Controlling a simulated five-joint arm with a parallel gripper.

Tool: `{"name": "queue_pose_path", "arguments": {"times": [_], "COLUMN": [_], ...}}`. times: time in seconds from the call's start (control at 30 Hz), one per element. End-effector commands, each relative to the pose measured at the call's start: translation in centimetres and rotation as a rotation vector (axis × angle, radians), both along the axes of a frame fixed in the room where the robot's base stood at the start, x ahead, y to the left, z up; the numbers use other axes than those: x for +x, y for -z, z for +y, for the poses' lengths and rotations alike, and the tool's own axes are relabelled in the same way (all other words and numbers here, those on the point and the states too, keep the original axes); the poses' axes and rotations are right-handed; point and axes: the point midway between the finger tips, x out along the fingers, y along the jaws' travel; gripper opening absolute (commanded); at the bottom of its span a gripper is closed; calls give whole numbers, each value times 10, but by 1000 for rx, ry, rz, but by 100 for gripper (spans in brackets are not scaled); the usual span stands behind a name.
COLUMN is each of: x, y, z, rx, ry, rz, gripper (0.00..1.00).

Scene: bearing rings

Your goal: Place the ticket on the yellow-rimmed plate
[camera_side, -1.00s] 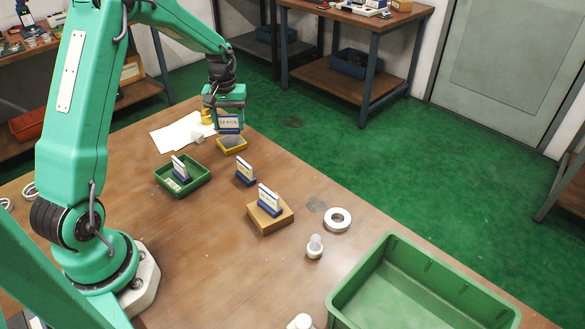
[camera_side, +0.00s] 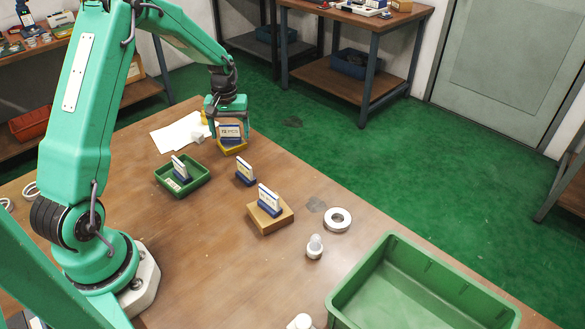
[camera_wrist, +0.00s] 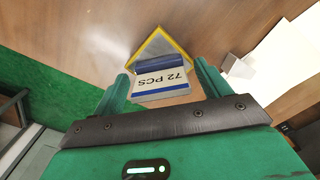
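The ticket (camera_side: 231,131), a white card marked "72 PCS" with a blue foot, stands on the yellow-rimmed plate (camera_side: 234,151) at the table's far end. In the wrist view the ticket (camera_wrist: 160,82) is upright with its blue foot within the yellow rim (camera_wrist: 181,45) of the plate. My gripper (camera_side: 229,134) is open around the ticket. In the wrist view the fingers of my gripper (camera_wrist: 162,88) are on either side of the card, with gaps between them and its edges. The plate's near part is hidden behind the ticket.
A green tray (camera_side: 202,178) holding another ticket, a ticket standing on the table (camera_side: 245,172) and one on a wooden block (camera_side: 278,222) are nearby. White paper (camera_side: 178,134) lies left of the plate. A white ring (camera_side: 338,220) and a large green bin (camera_side: 345,299) are nearer.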

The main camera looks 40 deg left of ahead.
Motion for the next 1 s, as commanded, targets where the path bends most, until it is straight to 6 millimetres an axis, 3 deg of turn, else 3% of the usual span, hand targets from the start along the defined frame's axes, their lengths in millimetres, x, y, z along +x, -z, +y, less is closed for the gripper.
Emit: {"name": "queue_pose_path", "arguments": {"times": [0.27,0.47,1.0], "x": [0,1,1], "y": [-4,-20,-102], "z": [0,0,0], "rx": [1,2,2], "ry": [0,0,0], "rz": [-2,-4,-4], "gripper": [76,76,76]}}
